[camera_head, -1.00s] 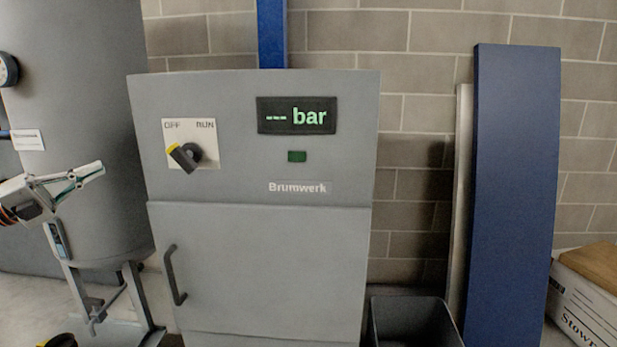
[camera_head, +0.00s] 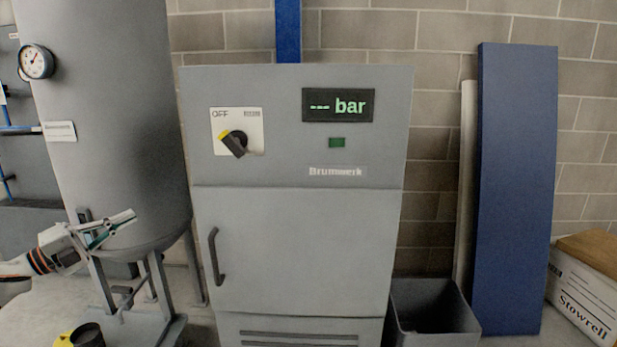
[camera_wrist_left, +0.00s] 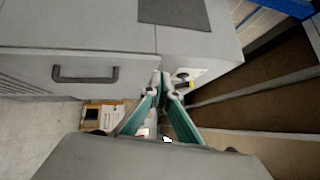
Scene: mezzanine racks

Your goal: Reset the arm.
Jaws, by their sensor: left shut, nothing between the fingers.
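My left gripper (camera_head: 122,222) is at the left of the head view, in front of the lower part of the grey tank. It is shut and empty, pointing right toward the grey Brumwerk cabinet (camera_head: 300,250), apart from it. In the left wrist view the fingers (camera_wrist_left: 163,82) meet at their tips with nothing between them. The cabinet's rotary switch (camera_head: 234,143), black with a yellow end, sits on a pale plate, its yellow end toward OFF. The display (camera_head: 338,105) reads "--- bar". My right gripper is not in view.
A grey tank (camera_head: 110,130) with a round gauge (camera_head: 36,62) stands at left on a metal stand. An open grey bin (camera_head: 432,312), a blue panel (camera_head: 515,190) and a Stowrell box (camera_head: 585,300) are at right. A yellow-and-black object (camera_head: 88,335) is on the floor.

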